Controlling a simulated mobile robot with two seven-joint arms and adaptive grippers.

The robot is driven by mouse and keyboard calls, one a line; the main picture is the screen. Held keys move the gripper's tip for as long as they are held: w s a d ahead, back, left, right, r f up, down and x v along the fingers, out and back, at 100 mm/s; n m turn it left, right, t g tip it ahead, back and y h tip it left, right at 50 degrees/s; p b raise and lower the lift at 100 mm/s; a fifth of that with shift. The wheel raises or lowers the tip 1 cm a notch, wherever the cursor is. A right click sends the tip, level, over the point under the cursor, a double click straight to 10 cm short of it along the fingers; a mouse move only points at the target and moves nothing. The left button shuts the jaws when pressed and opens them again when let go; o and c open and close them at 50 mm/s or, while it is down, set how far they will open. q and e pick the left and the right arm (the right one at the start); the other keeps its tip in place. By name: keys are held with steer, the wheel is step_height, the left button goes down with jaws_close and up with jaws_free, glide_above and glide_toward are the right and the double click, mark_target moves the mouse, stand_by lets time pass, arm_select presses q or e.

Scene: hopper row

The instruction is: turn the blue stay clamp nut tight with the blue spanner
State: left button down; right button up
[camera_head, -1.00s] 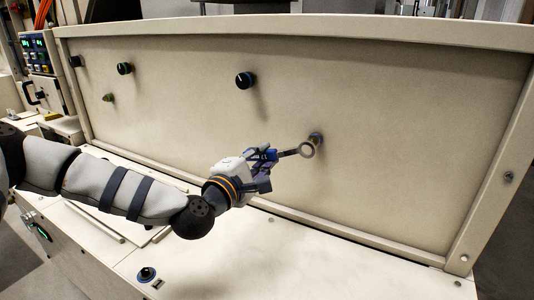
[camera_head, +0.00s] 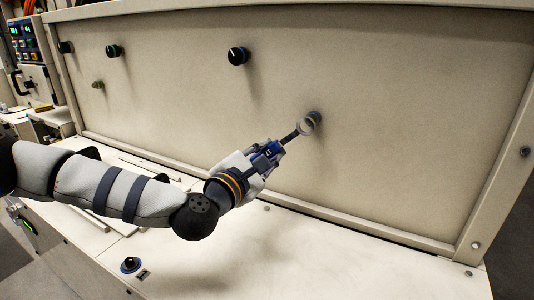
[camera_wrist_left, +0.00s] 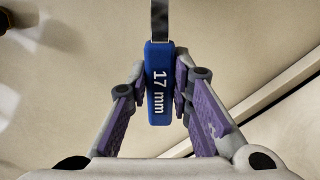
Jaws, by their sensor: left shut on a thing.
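The blue spanner (camera_head: 291,137) has a blue handle, a grey shank and a ring end. My left gripper (camera_head: 264,157) is shut on the handle. In the left wrist view the handle (camera_wrist_left: 159,90) reads "17 mm" and lies between the fingers; the ring end is out of that frame. In the head view the spanner slants up to the right, its ring at the clamp nut (camera_head: 315,117) on the cream panel. The ring partly covers the nut, and I cannot tell whether it is around it or just in front. My right gripper is not in view.
The cream panel (camera_head: 400,110) stands behind a light ledge (camera_head: 330,255). Dark knobs (camera_head: 237,56) and (camera_head: 113,50) another dark knob stick out to the left, with a small greenish fitting (camera_head: 97,85) below. A blue-ringed knob (camera_head: 130,265) sits on the ledge. The panel's right side is clear.

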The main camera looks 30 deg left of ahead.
arm_select(q)
steer(key=shift+w, duration=0.35)
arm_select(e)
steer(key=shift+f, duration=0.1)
arm_select(q)
steer(key=shift+w, duration=0.3)
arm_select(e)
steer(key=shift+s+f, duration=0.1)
arm_select(q)
steer(key=shift+w, duration=0.15)
stand_by(0.8)
steer(key=shift+w+b, duration=0.4)
steer(key=shift+w, duration=0.1)
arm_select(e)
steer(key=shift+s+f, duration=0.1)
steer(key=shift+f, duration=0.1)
arm_select(q)
steer(key=shift+r, duration=0.15)
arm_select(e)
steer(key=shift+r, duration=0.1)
